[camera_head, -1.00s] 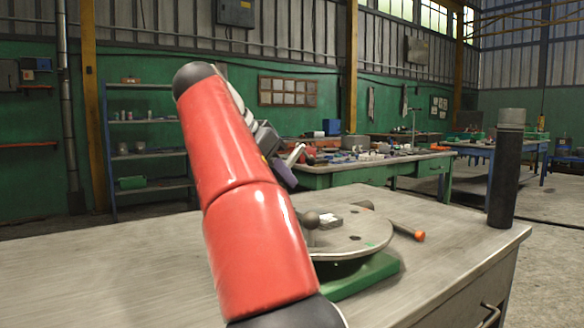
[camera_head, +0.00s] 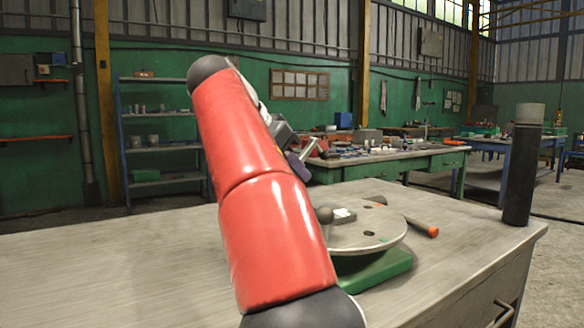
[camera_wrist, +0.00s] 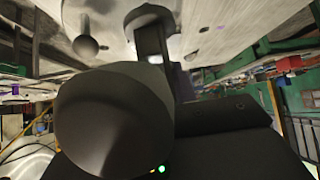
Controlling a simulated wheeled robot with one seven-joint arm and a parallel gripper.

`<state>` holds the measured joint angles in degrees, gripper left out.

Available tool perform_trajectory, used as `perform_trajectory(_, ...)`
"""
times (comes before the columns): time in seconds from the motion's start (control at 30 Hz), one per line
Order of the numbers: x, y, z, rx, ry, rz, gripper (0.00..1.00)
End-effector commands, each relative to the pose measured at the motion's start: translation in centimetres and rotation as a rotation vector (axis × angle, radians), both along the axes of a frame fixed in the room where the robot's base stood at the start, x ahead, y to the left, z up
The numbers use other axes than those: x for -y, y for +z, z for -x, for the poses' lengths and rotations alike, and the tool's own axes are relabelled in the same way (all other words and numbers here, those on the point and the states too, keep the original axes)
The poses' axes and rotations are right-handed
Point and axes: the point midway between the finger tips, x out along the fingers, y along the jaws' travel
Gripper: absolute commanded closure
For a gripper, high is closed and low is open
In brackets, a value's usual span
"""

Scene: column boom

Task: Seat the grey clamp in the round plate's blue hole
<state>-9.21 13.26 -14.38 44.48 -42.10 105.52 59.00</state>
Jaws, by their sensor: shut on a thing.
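The round plate (camera_head: 388,234) lies on a green base (camera_head: 372,268) on the near bench, partly hidden behind my red arm. I cannot pick out a blue hole for certain; a purple spot shows on the plate (camera_wrist: 245,25) in the wrist view. My gripper (camera_head: 298,160) is above and left of the plate, shut on the grey clamp (camera_head: 310,149), seen as a tilted grey bar. In the wrist view, large dark rounded shapes hide the grip.
An orange-ended tool (camera_head: 421,227) lies just right of the plate. A dark upright cylinder (camera_head: 520,170) stands at the bench's right corner. The bench top (camera_head: 120,262) is clear at the left. Cluttered benches and a shelf stand behind.

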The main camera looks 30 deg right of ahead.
Motion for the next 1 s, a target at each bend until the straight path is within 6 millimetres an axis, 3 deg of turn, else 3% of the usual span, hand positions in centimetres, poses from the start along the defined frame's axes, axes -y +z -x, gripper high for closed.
perform_trajectory(1.0, 0.0, -2.1, 0.0, 0.003, 0.000, 0.001, 0.96)
